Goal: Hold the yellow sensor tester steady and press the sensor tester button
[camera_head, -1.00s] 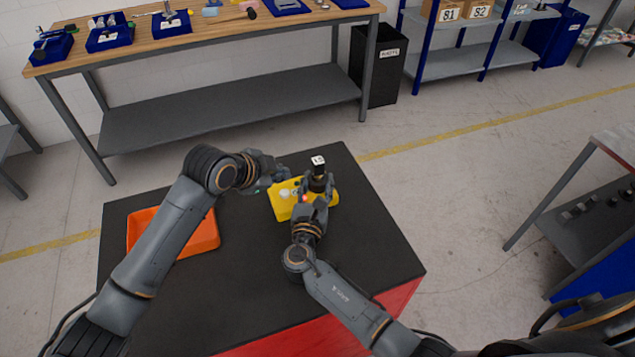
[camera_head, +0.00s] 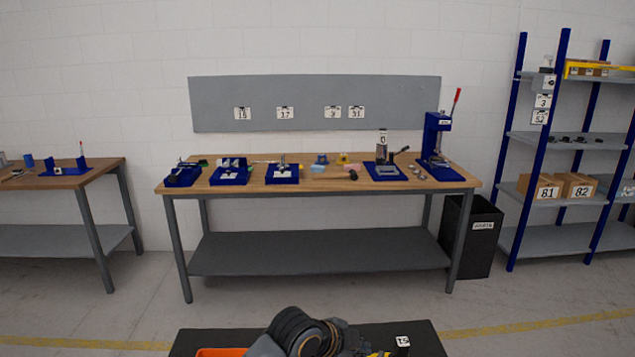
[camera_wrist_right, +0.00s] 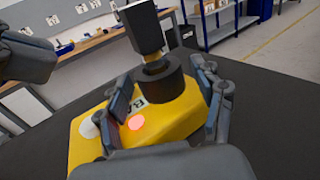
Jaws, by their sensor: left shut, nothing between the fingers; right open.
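The yellow sensor tester (camera_wrist_right: 178,122) stands on the black tabletop in the right wrist view. It has a white round knob (camera_wrist_right: 88,128), a glowing red-pink disc (camera_wrist_right: 136,122) and a black cylinder with a tagged block (camera_wrist_right: 143,28) on top. My right gripper (camera_wrist_right: 168,98) is open, its fingers on either side of the black cylinder; contact is unclear. My left gripper (camera_head: 354,337) is shut and empty at the bottom of the head view, its tips hard to see. A dark part of it (camera_wrist_right: 25,55) shows beyond the knob in the wrist view. The head view shows only a yellow sliver of the tester (camera_head: 378,354).
An orange tray (camera_head: 220,352) sits left on the black tabletop (camera_head: 428,340). Beyond open floor stands a wooden workbench (camera_head: 330,183) with several blue fixtures. A black bin (camera_head: 472,240) and blue shelving (camera_head: 560,200) stand to its right.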

